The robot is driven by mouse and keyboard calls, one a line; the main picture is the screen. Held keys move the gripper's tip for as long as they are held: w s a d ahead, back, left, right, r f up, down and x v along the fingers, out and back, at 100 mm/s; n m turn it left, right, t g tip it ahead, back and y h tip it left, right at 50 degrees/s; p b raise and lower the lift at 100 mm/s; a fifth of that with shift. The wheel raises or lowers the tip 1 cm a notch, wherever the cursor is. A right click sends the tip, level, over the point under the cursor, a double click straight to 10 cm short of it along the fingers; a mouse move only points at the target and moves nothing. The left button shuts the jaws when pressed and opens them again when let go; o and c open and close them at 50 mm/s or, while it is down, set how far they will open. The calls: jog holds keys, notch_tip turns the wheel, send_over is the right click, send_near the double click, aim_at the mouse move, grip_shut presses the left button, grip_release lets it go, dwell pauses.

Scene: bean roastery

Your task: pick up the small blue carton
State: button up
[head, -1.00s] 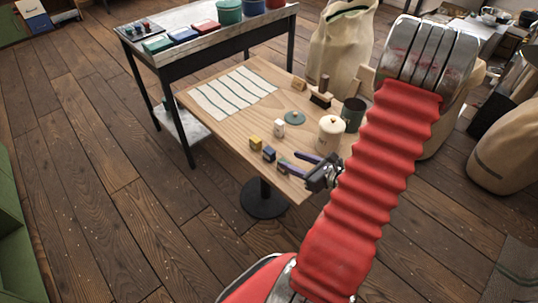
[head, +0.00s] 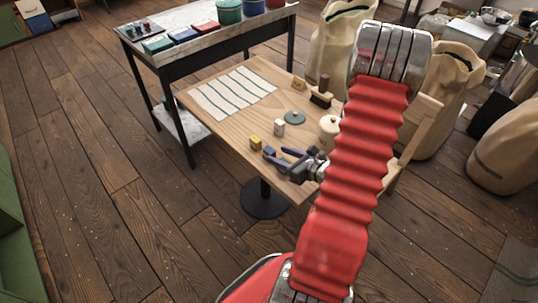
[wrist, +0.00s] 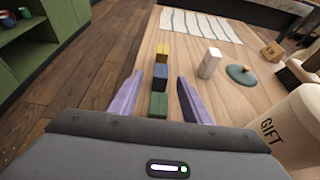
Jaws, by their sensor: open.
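The small blue carton (wrist: 161,77) stands on the wooden table between a yellow carton (wrist: 163,53) and a green carton (wrist: 158,104), in a row. In the wrist view my gripper (wrist: 158,80) is open, with one purple finger on each side of the row; the blue carton shows between the fingertips. Nothing is held. In the head view the blue carton (head: 269,152) is at the table's near edge, close to the fingertips of my gripper (head: 276,157). The green carton is mostly hidden there by the fingers. I cannot tell whether the fingers touch any carton.
A white carton (wrist: 210,63) stands right of the row. A striped cloth (head: 233,93) lies at the table's far left. The table's left edge is close to the row.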

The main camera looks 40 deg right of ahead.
aim_at(271, 151)
jog(key=shift+x, duration=0.95)
jog(key=shift+f+x, duration=0.2)
jog(key=shift+x, duration=2.4)
jog(key=shift+s+d, duration=0.1)
jog(key=shift+c, duration=0.5)
grip_shut()
jog(key=shift+r, duration=0.2)
jog(key=shift+r, duration=4.85)
